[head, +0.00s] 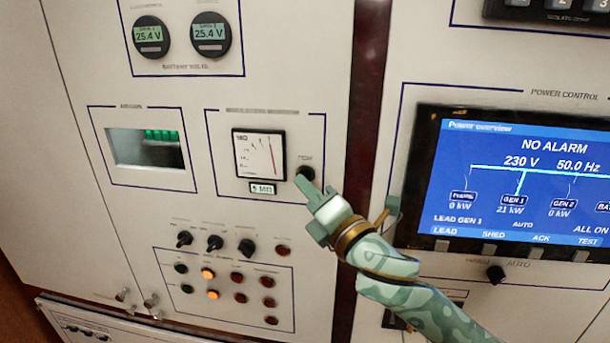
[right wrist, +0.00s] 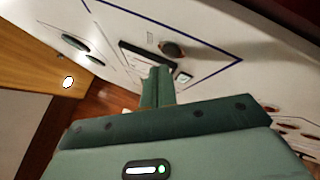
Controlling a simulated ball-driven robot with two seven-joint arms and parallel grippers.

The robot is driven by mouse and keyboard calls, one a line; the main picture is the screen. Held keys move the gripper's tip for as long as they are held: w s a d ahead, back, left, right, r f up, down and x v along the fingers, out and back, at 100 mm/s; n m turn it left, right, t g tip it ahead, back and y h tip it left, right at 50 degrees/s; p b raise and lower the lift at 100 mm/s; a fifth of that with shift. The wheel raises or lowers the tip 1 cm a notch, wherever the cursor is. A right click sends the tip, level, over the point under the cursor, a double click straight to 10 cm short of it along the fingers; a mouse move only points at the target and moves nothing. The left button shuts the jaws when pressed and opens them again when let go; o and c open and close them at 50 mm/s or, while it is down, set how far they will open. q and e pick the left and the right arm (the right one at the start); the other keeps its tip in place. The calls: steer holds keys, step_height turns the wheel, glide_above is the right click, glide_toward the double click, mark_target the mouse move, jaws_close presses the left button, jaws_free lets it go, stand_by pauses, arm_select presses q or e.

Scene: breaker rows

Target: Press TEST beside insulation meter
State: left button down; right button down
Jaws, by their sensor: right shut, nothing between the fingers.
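The insulation meter (head: 259,154) is a square white dial marked MΩ, with a red needle near its right side, in the head view. The dark round TEST button (head: 306,173) is just right of the meter, with a small label above it. It also shows as a dark round knob in the right wrist view (right wrist: 173,49). My right gripper (head: 302,182) is shut and empty, its fingertips at the lower edge of the button. I cannot tell whether they touch it. The shut fingers also show in the right wrist view (right wrist: 158,85). My left gripper is not in view.
A power display (head: 530,185) reading NO ALARM is on the right panel. Below the meter are several black switches (head: 214,243) and a framed block of lamps (head: 208,274), two lit orange. Two round voltage gauges (head: 210,35) are above.

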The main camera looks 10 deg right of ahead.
steer(key=shift+w, duration=0.1)
stand_by(0.3)
steer(key=shift+w+d, duration=0.2)
steer(key=shift+w, duration=0.1)
steer(key=shift+w+d+p, duration=0.15)
steer(key=shift+w+p, duration=0.15)
steer(key=shift+w, duration=0.1)
stand_by(0.7)
steer(key=shift+s, duration=0.1)
steer(key=shift+s+a+p, duration=0.35)
steer(key=shift+s, duration=0.35)
steer(key=shift+s+a+p, duration=0.25)
steer(key=shift+s+a, duration=0.05)
steer(key=shift+s, duration=0.45)
steer(key=shift+s+a+p, duration=0.2)
steer(key=shift+s+a, duration=0.15)
steer(key=shift+s, duration=0.45)
steer(key=shift+s+a+p, duration=0.25)
steer(key=shift+s+a, duration=0.05)
steer(key=shift+s, duration=0.45)
